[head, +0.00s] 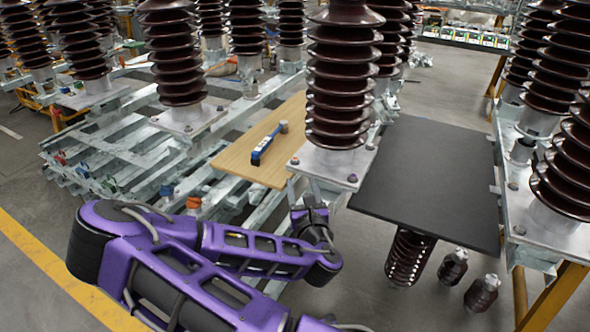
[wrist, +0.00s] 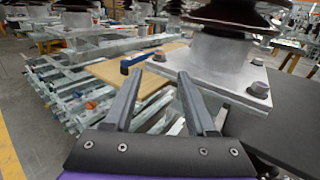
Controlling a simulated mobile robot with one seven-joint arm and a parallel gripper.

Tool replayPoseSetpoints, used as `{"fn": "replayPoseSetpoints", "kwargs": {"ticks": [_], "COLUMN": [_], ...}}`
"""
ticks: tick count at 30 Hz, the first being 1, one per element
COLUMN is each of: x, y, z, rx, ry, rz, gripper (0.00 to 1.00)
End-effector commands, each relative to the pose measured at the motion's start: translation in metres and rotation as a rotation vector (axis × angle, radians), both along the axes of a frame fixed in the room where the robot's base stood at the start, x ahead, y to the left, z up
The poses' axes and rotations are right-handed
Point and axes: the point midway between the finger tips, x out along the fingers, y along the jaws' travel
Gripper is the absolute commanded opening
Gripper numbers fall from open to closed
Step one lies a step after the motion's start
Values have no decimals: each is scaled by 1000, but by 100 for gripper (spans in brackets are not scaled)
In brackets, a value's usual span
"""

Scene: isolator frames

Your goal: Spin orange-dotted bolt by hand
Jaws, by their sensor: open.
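A brown ribbed insulator (head: 338,90) stands on a square metal base plate (head: 318,170) in the middle of the head view. Bolts sit at the plate's corners: one at the near left (head: 295,160), one at the near right (head: 352,178).
A wooden board (head: 235,160) left of the plate holds a blue-handled tool (head: 268,145). A dark panel (head: 430,170) lies to the right. Metal frames with more insulators surround the area. An orange-capped item (head: 193,203) is on the lower left frame.

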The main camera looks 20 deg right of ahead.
Motion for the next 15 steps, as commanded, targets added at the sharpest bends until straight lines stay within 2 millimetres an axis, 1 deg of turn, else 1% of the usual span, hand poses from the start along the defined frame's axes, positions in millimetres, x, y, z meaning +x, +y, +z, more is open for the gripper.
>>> {"fn": "replayPoseSetpoints", "kwargs": {"ticks": [9, 12, 15], "x": [65, 83, 96], "y": [-20, -25, -29], "z": [1, 1, 0], "rx": [2, 1, 1], "ry": [-3, -2, -1], "rz": [0, 1, 0], "gripper": [56, 56, 56]}}
